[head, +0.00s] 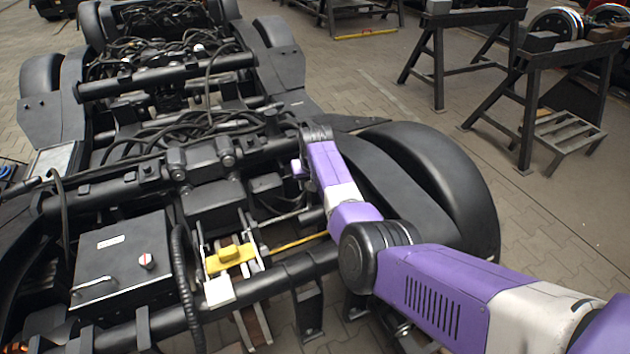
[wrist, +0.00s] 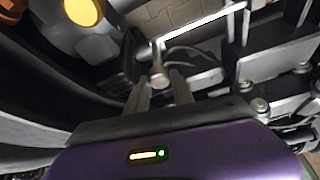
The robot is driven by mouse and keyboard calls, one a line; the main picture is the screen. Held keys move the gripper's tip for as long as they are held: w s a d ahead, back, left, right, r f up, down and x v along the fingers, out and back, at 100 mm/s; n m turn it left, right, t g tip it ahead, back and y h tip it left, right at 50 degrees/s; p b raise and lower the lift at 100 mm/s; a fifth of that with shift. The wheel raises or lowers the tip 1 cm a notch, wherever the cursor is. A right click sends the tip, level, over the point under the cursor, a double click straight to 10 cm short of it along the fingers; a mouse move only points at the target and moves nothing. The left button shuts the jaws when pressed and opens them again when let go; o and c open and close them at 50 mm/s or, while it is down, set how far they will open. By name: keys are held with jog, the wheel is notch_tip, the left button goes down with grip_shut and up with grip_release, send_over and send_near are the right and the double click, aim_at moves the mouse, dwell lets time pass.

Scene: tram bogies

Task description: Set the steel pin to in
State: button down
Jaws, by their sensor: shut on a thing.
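In the wrist view, my gripper (wrist: 159,88) has its two grey fingers shut on the steel pin (wrist: 157,77). A small round steel end of the pin shows between the fingertips, and the rest is hidden or blurred. I cannot tell how far the pin sits in or out. In the head view, my purple and white arm reaches over the bogie frame from the right. Its fingers and the held pin cannot be made out there.
A yellow block (head: 231,257) sits in a pale bracket left of my arm. A dark box (head: 124,262) with a handle and a red-and-white knob stands further left. A black curved fender (head: 435,185) lies close behind my arm. Cables and frame tubes crowd the bogie. Open paved floor (head: 370,95) lies beyond.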

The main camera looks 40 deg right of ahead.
jog(key=w+a+b, duration=0.1)
jog(key=w+a, duration=0.3)
jog(key=a, duration=1.1)
jog(key=shift+w, duration=0.15)
jog(key=shift+a, duration=0.15)
jog(key=c, duration=1.1)
grip_release()
jog(key=p+v, duration=0.1)
jog(key=v, duration=0.6)
jog(key=shift+r+p, duration=0.35)
jog(key=shift+p, duration=0.05)
